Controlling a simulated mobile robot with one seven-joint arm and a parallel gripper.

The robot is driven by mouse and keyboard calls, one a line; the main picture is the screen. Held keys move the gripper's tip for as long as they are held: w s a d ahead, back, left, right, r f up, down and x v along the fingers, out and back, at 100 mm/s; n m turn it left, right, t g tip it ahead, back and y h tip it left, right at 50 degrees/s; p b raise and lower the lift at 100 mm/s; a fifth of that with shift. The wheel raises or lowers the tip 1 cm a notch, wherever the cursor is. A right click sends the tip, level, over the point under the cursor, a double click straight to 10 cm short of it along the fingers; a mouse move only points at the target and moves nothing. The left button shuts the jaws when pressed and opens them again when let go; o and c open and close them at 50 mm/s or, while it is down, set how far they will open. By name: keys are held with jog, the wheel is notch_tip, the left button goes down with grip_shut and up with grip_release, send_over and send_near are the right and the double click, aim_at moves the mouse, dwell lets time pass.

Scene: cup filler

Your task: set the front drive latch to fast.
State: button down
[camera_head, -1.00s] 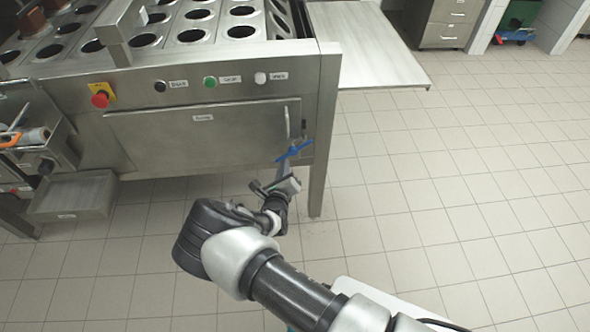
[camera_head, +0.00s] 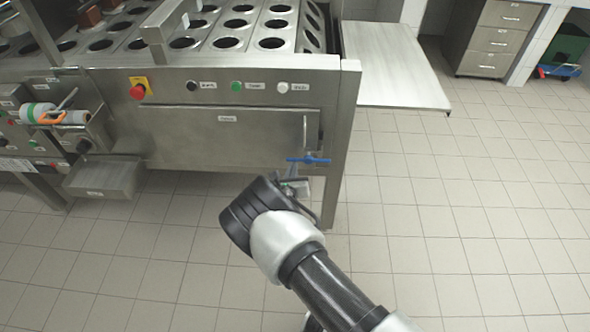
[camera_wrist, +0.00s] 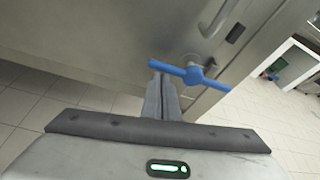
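A blue bar handle (camera_head: 309,160) sits on the machine's front at its lower right, beside the corner leg. It also shows in the wrist view (camera_wrist: 200,75), on a round metal stem, tilted down to the right. No label marks it, so I cannot tell if it is the front drive latch. My gripper (camera_wrist: 163,76) has its two fingers together, tips at the lower edge of the handle's left part. I cannot tell whether they touch it. In the head view my gripper (camera_head: 290,184) is mostly hidden behind my wrist, just below the handle.
The steel front panel (camera_head: 225,135) has a vertical pull handle (camera_head: 305,130). A red stop button (camera_head: 137,91) and labelled buttons are above. At left are an orange-and-teal part (camera_head: 55,117) and a tray (camera_head: 103,178). A side shelf (camera_head: 395,70) juts right. The tiled floor is open.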

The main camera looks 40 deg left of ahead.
jog(key=shift+a+r, duration=0.15)
jog(key=shift+r, duration=0.1)
dwell(0.4)
jog(key=shift+f, duration=0.1)
notch_tip(320, 180, down, 4)
jog(key=b, duration=0.4)
jog(key=d+p+v, duration=0.1)
jog(key=p+v, duration=0.2)
jog(key=v, duration=0.7)
jog(key=shift+w, duration=0.15)
